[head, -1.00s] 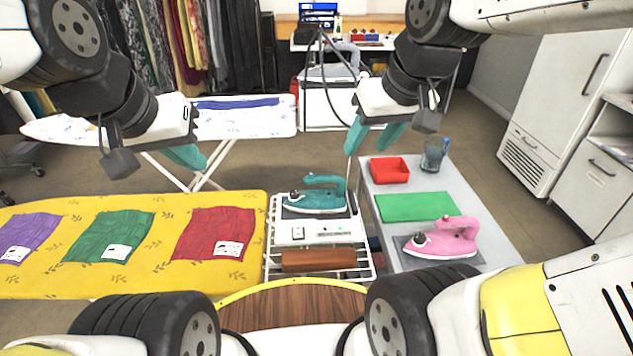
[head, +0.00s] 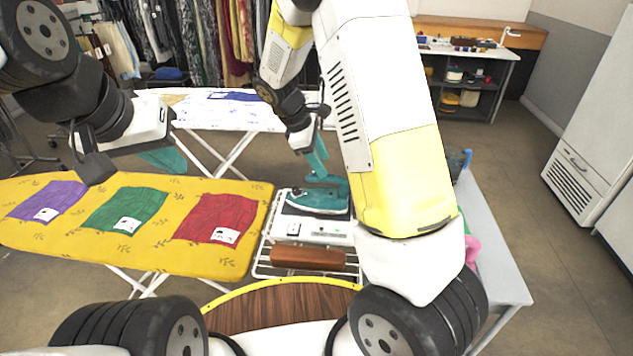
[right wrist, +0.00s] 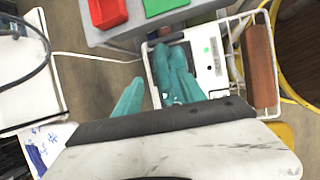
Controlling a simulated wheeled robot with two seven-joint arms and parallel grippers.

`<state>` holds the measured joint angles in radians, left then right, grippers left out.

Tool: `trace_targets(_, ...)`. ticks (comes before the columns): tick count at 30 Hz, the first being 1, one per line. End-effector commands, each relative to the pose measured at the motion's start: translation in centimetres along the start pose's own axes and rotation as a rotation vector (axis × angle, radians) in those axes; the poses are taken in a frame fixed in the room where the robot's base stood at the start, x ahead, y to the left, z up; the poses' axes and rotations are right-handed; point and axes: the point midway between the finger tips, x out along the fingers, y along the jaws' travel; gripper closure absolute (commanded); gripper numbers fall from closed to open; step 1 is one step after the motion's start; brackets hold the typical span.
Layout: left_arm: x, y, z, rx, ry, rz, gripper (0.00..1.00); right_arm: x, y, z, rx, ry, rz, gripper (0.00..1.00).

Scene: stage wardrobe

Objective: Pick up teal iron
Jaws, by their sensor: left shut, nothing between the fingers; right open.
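The teal iron (head: 316,201) rests flat on the white iron stand (head: 322,232) in the middle of the head view, and also shows in the right wrist view (right wrist: 162,66). My right gripper (head: 318,168) reaches down just above and behind the iron's handle. In the right wrist view its teal fingers (right wrist: 155,82) are apart, with one overlapping the iron in the picture. Whether they touch the handle is unclear. My left gripper (head: 165,160) is shut and empty, above the gap between the two ironing boards.
A yellow ironing board (head: 150,262) with purple, green and red cloths stands left. A brown roll (head: 307,257) lies on the rack in front of the iron. My right arm hides most of the grey side table (head: 492,240) and pink iron (head: 472,250). A white-blue board (head: 265,118) stands behind.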

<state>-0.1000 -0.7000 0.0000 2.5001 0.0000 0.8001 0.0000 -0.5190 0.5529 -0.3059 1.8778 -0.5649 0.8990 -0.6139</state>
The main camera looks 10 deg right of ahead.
Motion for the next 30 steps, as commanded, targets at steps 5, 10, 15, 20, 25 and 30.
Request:
trace_targets(5,0.0,0.0,0.0,0.0,0.0,0.0,1.0,2.0,-0.1,0.0,-0.001,-0.003,-0.002,0.52)
trace_targets(10,0.0,0.0,0.0,0.0,0.0,0.0,1.0,4.2,-0.3,0.2,0.0,-0.003,-0.004,0.52)
trace_targets(15,0.0,0.0,0.0,0.0,0.0,0.0,1.0,6.7,-0.5,0.2,0.002,-0.002,-0.004,0.52)
trace_targets(20,0.0,0.0,0.0,0.0,0.0,0.0,1.0,7.5,-0.4,0.1,0.002,0.0,-0.002,0.52)
trace_targets(25,0.0,0.0,0.0,0.0,0.0,0.0,1.0,7.5,-0.4,0.1,0.002,0.001,-0.002,0.52)
trace_targets(30,0.0,0.0,0.0,0.0,0.0,0.0,1.0,7.5,-0.4,0.1,0.002,0.001,-0.002,0.82)
